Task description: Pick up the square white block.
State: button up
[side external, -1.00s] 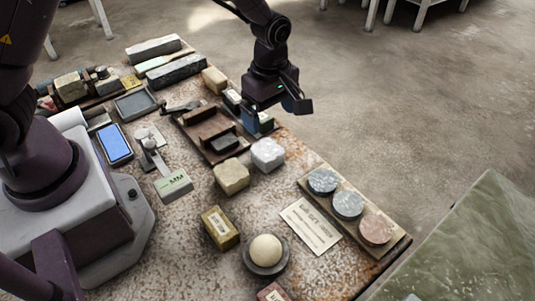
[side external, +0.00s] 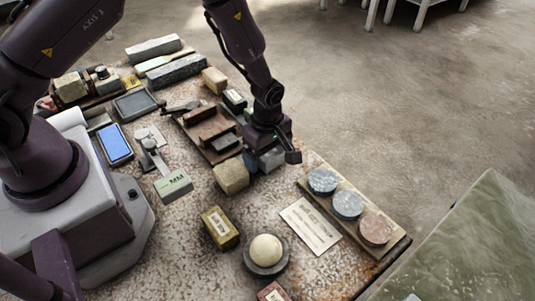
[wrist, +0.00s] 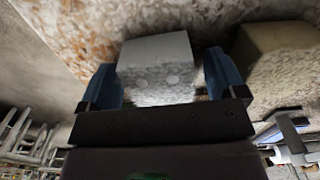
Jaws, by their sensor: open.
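The square white block (wrist: 155,55) sits between the two blue fingers of my open gripper (wrist: 165,80) in the wrist view. There is a small gap on the right side; the left finger is close to the block, and I cannot tell if it touches. In the side external view my gripper (side external: 270,158) is down at the table, and its fingers and wrist hide most of the white block (side external: 271,160).
A beige block (side external: 231,176) stands close beside the white one; it also shows in the wrist view (wrist: 280,50). A brown wooden rack (side external: 206,136) lies just behind. A board with three round discs (side external: 347,205) and a paper card (side external: 310,225) lie to the right.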

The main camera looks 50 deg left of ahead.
jog(key=c, duration=1.2)
jog(key=shift+r, duration=0.1)
